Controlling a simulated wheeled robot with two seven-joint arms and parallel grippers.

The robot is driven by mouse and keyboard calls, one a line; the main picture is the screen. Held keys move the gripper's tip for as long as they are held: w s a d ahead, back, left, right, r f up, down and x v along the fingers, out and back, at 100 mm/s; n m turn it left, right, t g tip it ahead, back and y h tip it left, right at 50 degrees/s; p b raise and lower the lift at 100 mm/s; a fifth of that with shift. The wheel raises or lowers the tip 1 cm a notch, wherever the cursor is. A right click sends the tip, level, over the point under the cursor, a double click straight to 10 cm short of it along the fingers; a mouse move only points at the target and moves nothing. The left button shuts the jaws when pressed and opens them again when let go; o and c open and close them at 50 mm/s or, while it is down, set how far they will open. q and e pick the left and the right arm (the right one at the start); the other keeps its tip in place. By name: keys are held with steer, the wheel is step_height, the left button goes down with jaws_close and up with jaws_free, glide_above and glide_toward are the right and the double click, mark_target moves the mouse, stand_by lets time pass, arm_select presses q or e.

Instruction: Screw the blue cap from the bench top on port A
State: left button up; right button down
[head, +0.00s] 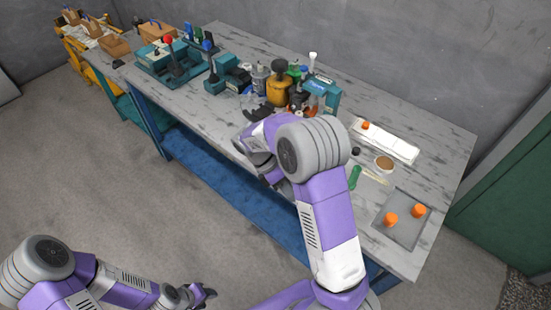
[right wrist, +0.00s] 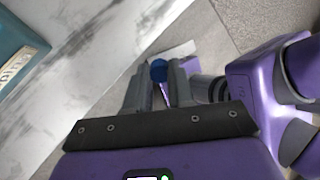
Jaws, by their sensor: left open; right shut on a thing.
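A blue cap (right wrist: 158,70) sits between the fingertips of my right gripper (right wrist: 160,84) in the right wrist view, held over the bench's front edge. In the head view my right gripper (head: 252,148) is partly behind its own arm, and the cap cannot be made out there. A yellow and black unit (head: 277,90) stands among crowded parts on the bench, beyond my right gripper. I cannot tell which part carries port A; no port marking is readable. My left gripper (head: 203,294) is open and empty, low over the floor, away from the bench.
The grey bench (head: 440,150) has a white tray (head: 400,146) and a grey tray (head: 398,238) with two orange caps at right. A teal box (head: 325,96) stands by the parts; a teal rack (head: 170,66) is further left. A green screwdriver (head: 354,178) lies near the front.

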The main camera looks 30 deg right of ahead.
steer(key=w+d+r+n+t+h+b, duration=0.2)
steer(key=w+r+n+t+h+b, duration=0.1)
steer(key=n+t, duration=0.5)
steer(key=w+d+r+n+t+h+b, duration=0.2)
steer(key=w+r+n+t+h+b, duration=0.1)
steer(key=w+n+t+h, duration=0.4)
steer(key=shift+w+r+n+t+h, duration=0.3)
steer(key=shift+w+r+n+t, duration=0.25)
steer(key=shift+r+n, duration=0.55)
steer(key=shift+f+p, duration=0.15)
steer(key=shift+p, duration=0.7)
steer(key=shift+w+d+p, duration=0.1)
steer(key=shift+d+p, duration=0.15)
steer(key=shift+p, duration=0.1)
stand_by(0.4)
steer(key=m+b, duration=0.2)
steer(key=m, duration=0.3)
steer(key=shift+d, duration=0.1)
